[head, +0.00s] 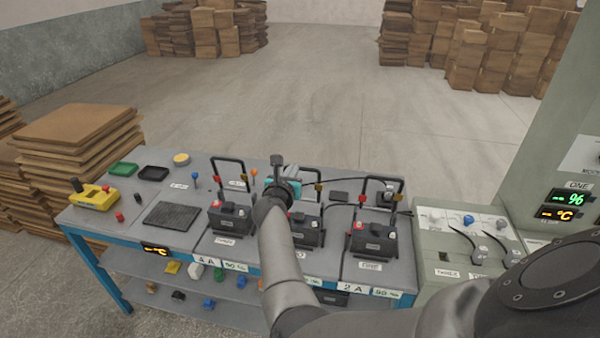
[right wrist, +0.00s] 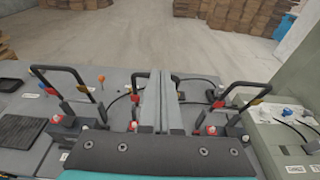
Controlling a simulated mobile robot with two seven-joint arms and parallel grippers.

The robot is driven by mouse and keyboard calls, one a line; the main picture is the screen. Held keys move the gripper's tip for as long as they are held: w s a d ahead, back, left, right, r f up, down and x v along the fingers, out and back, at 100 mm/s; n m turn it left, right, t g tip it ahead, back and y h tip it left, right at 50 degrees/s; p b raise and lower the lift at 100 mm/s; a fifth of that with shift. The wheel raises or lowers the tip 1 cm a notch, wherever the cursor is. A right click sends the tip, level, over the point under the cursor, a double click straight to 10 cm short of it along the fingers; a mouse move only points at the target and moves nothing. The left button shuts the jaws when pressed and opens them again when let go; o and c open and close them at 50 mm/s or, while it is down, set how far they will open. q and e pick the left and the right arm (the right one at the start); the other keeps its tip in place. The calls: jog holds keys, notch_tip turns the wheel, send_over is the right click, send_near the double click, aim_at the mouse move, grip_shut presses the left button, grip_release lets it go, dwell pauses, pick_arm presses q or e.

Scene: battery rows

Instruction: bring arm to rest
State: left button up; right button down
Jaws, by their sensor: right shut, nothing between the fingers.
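The left battery (head: 230,218) and the right battery (head: 373,240) stand on either side, each with a raised black handle. My arm hides part of the middle battery. My left gripper is not in view.
A grey-green cabinet (head: 430,260) with clamps and knobs adjoins the bench on the right. A yellow device (head: 94,196), a black mat (head: 172,215) and trays lie on the left part. Stacked brown boards (head: 80,130) stand left of the bench. Open floor lies behind.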

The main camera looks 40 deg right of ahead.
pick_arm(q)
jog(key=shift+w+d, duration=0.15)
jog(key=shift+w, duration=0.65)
